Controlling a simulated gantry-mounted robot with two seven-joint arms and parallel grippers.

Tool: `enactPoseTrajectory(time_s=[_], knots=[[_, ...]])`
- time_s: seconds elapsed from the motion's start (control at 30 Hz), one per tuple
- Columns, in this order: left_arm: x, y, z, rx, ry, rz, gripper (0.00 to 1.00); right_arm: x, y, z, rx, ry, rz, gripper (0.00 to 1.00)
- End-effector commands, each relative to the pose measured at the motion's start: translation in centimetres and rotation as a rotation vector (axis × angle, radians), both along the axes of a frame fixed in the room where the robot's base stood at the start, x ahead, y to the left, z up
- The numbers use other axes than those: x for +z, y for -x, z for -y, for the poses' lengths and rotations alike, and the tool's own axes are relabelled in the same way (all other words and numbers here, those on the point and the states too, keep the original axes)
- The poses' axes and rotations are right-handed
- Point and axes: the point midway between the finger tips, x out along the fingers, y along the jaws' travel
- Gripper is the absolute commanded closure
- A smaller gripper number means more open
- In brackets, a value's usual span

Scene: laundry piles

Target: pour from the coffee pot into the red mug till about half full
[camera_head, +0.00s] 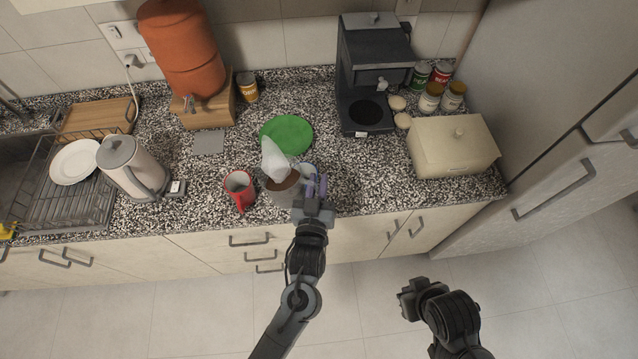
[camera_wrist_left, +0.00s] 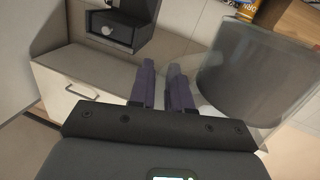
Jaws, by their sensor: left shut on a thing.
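My right gripper (camera_head: 412,297) is in front of the counter, away from both.
A green plate (camera_head: 287,134) lies behind the pot. A white kettle (camera_head: 130,168) stands left of the mug. A black coffee machine (camera_head: 370,85) and a cream box (camera_head: 453,146) are at the right. An orange dispenser (camera_head: 181,48) stands at the back.

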Motion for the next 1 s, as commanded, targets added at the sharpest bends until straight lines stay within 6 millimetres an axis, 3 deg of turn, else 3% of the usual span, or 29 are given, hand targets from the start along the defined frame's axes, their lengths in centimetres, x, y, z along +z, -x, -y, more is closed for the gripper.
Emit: enactPoseTrajectory(time_s=[1.0], knots=[[0.59, -0.48, -0.95, -0.001, 0.063, -0.021, 1.0, -0.06, -0.06, -0.22, -0.007, -0.01, 0.002, 1.0]])
